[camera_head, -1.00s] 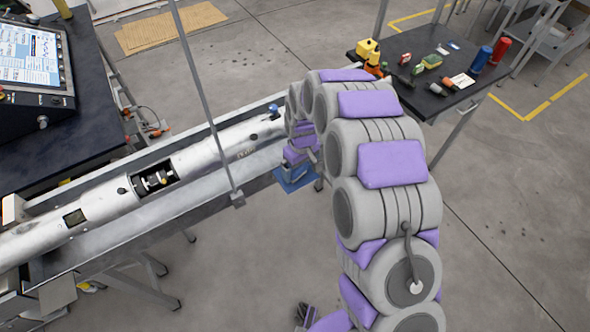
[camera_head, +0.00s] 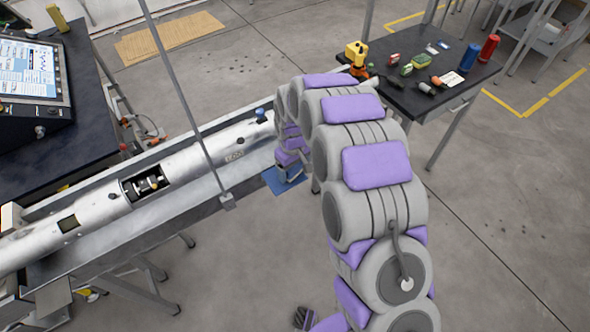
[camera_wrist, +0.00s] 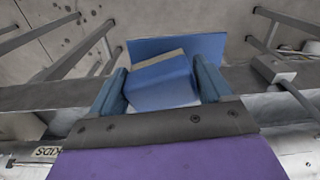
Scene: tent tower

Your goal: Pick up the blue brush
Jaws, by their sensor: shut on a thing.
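The blue brush (camera_wrist: 160,82), a blue block with a tan strip along its upper edge, sits between the two blue fingers of my gripper (camera_wrist: 162,90) in the wrist view. The gripper is shut on it. A flat blue panel (camera_wrist: 190,45) lies just behind the brush. In the head view my gripper (camera_head: 290,173) points down at the right end of the metal bench, over the blue panel (camera_head: 284,184). The brush is hard to make out there, and I cannot tell whether it touches the panel.
A long silver tube (camera_head: 100,205) lies along the metal bench (camera_head: 165,208), left of my gripper. A thin upright pole (camera_head: 185,100) stands at the bench's front edge. A dark table (camera_head: 405,98) with tools and cans is at the upper right. The floor at lower right is clear.

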